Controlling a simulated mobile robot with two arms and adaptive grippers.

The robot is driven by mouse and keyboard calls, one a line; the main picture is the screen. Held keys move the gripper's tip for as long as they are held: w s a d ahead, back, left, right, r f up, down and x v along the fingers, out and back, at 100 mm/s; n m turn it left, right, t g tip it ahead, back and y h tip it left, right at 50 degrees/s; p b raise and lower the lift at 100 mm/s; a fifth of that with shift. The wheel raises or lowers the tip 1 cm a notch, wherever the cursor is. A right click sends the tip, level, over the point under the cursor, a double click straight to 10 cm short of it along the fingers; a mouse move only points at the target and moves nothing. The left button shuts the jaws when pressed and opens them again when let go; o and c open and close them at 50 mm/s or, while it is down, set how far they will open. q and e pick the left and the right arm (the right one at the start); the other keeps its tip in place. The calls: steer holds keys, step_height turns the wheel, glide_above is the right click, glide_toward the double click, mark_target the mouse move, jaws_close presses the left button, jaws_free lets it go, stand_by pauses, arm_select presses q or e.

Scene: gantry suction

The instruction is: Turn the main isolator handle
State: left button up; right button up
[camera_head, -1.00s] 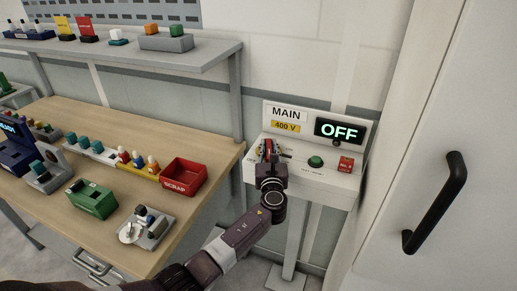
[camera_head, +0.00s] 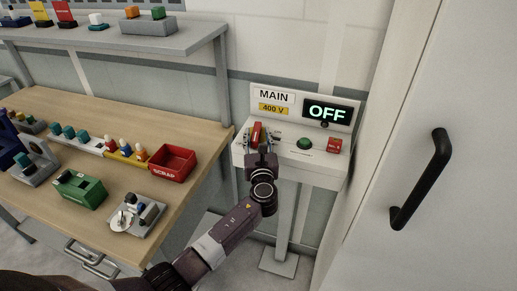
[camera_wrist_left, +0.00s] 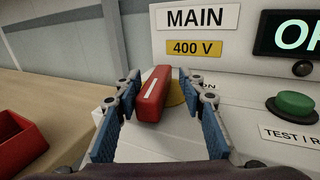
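The main isolator handle (camera_head: 257,132) is a red bar with a white stripe. In the left wrist view the handle (camera_wrist_left: 154,95) sits on a yellow round plate (camera_wrist_left: 176,91), its long side pointing away and tilted slightly right. The letters "ON" show right of it. My left gripper (camera_head: 262,145) is open at the panel's left part. In the wrist view its blue-padded fingers (camera_wrist_left: 160,125) stand on either side of the handle, with gaps on both sides. The display (camera_head: 327,113) reads OFF. My right gripper is not in view.
A green button (camera_head: 304,143) and a red block (camera_head: 334,146) are on the panel (camera_head: 306,170) to the right. A wooden bench (camera_head: 110,110) with a red scrap bin (camera_head: 172,163) stands left. A door with a black handle (camera_head: 421,181) stands right.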

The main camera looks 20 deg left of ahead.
arm_select(q)
steer(key=v, duration=0.9)
steer(key=shift+a, duration=0.1)
